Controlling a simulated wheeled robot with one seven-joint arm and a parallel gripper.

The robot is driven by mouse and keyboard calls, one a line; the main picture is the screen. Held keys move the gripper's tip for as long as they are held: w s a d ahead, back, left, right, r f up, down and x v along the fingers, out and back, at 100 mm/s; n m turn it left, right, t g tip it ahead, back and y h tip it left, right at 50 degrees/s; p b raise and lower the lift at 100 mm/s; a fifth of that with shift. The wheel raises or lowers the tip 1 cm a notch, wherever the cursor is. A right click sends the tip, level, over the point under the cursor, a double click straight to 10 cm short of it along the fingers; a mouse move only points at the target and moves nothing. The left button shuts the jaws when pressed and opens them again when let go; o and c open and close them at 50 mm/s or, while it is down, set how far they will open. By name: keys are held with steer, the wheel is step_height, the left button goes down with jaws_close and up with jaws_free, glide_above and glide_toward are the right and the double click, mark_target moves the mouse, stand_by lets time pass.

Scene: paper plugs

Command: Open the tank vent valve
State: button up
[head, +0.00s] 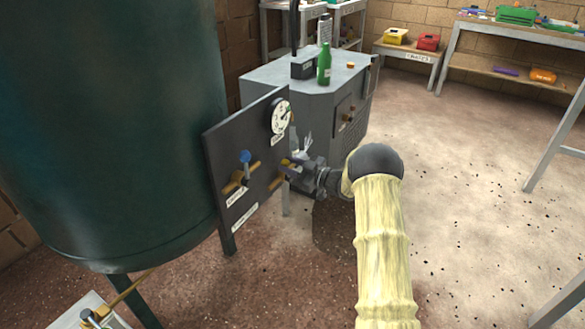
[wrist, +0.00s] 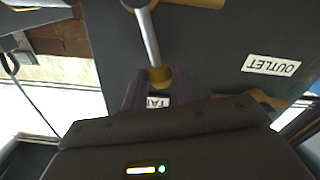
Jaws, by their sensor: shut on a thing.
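The tank vent valve (head: 276,182) is a brass fitting on the dark panel (head: 232,150) beside the green tank. In the wrist view its silver lever (wrist: 147,35) runs down to a yellow-brass end (wrist: 160,77). My gripper (head: 291,168) is at this valve, and its dark fingers (wrist: 154,92) are shut around the lever's end. A label starting "TA" (wrist: 158,101) shows between the fingers, the rest hidden. My gripper hides part of the valve in the head view.
A second valve with a blue handle (head: 245,157) is left of my gripper; the OUTLET label (wrist: 272,64) shows in the wrist view. A gauge (head: 281,117) is above. A grey cabinet (head: 310,82) with a green bottle (head: 324,64) stands behind. Floor at right is open.

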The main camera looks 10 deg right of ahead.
steer(key=shift+s+a+f+n+b, duration=0.25)
steer(key=shift+s+n+b, duration=0.1)
steer(key=shift+n+b, duration=0.2)
steer(key=shift+s+a+f+n+b, duration=0.15)
steer(key=shift+s+a+n+b, duration=0.2)
steer(key=shift+n, duration=0.3)
steer(key=shift+f, duration=0.1)
steer(key=n+b, duration=0.1)
steer(key=b, duration=0.1)
steer(key=s+a+f+n+b, duration=0.1)
steer(key=n+b, duration=0.1)
steer(key=shift+s+f, duration=0.1)
steer(key=shift+f, duration=0.05)
